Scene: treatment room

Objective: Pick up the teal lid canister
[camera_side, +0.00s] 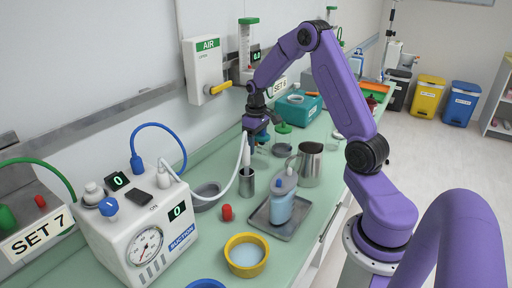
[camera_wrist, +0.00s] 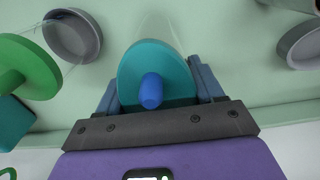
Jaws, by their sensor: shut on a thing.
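The teal lid canister (camera_wrist: 180,75) is in the middle of the wrist view, a round teal lid with a blue knob on a clear body. My gripper (camera_wrist: 154,85) is shut on it, one finger on each side of the lid. In the side view my gripper (camera_side: 258,127) points down over the far part of the counter, and the canister (camera_side: 263,141) shows only small and partly covered below it. I cannot tell whether its base touches the counter.
A green-lidded clear canister (camera_wrist: 28,66) stands close by on the left in the wrist view, with a grey round dish (camera_wrist: 73,38) beside it. A metal jug (camera_side: 311,165), a suction tube and a tray (camera_side: 262,218) with a bottle (camera_side: 281,204) are nearer in the side view.

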